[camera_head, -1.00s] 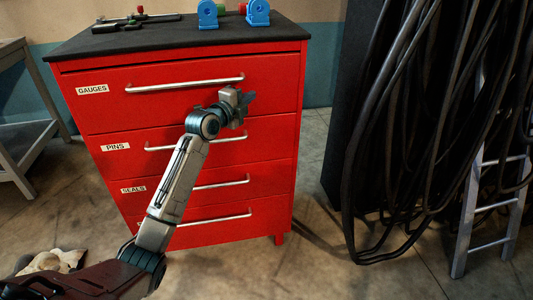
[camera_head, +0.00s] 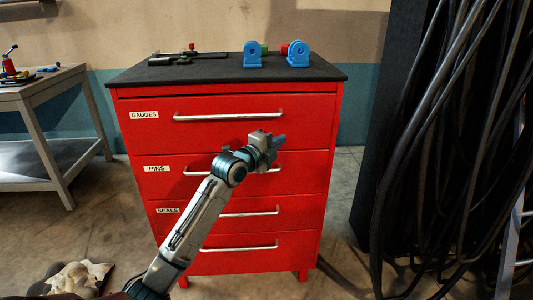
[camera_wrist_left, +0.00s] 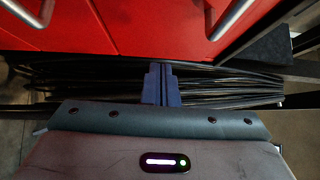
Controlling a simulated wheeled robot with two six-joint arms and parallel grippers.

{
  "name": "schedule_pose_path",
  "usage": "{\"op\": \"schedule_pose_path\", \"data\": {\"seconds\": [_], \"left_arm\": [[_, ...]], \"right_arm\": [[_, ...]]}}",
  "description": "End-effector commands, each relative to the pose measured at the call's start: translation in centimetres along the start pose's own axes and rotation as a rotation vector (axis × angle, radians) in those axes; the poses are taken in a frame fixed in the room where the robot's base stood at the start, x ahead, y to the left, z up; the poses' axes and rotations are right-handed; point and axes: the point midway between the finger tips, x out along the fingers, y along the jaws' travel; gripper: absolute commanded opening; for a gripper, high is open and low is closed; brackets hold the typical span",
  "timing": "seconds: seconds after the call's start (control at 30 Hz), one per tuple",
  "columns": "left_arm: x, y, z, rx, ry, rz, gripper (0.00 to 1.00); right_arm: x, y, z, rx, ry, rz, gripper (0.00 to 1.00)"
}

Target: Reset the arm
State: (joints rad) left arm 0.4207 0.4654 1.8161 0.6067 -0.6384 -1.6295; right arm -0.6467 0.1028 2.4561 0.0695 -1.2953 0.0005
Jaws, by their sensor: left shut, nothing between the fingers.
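My left arm rises from the bottom of the head view, with its left gripper (camera_head: 278,141) in front of the red drawer cabinet (camera_head: 308,185). The gripper is shut and empty, at about the height of the PINS drawer and near its handle. In the left wrist view the two blue fingers (camera_wrist_left: 161,84) are together with nothing between them. The red cabinet front also shows at the top of that view (camera_wrist_left: 160,25). All the drawers look closed. My right gripper is not in view.
Blue clamp-like parts (camera_head: 298,54) and a dark tool (camera_head: 188,55) lie on the black cabinet top (camera_head: 220,72). A grey workbench (camera_head: 40,95) stands at left. Black hanging cables (camera_head: 440,150) and a ladder (camera_head: 513,230) are at right. Floor is clear between cabinet and cables.

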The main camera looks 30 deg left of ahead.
Motion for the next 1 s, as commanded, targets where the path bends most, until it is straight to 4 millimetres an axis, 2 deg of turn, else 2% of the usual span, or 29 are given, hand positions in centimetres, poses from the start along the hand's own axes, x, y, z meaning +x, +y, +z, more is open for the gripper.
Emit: {"op": "schedule_pose_path", "data": {"seconds": [0.1, 0.3, 0.67, 0.77, 0.83, 0.93, 1.0], "left_arm": [[-2.4, 0.2, 0.0, 0.006, 0.000, 0.004, 0.00], [-5.2, 0.2, 0.0, 0.002, 0.000, 0.004, 0.00], [-6.3, 0.4, -0.2, -0.009, 0.002, 0.007, 0.00], [-6.9, 2.5, -1.1, -0.061, 0.002, 0.046, 0.00], [-7.8, 5.4, -2.5, -0.143, -0.001, 0.102, 0.00], [-10.5, 10.9, -5.2, -0.318, -0.028, 0.219, 0.00], [-13.2, 15.0, -7.3, -0.461, -0.068, 0.311, 0.00]], "right_arm": [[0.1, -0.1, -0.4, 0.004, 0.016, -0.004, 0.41], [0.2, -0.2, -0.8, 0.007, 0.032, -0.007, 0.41], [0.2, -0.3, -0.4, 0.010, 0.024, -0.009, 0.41], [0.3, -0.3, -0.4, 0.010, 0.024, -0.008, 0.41], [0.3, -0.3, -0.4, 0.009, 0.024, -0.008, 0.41], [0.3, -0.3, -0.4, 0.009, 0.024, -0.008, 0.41], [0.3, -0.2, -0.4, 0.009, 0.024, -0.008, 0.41]]}}
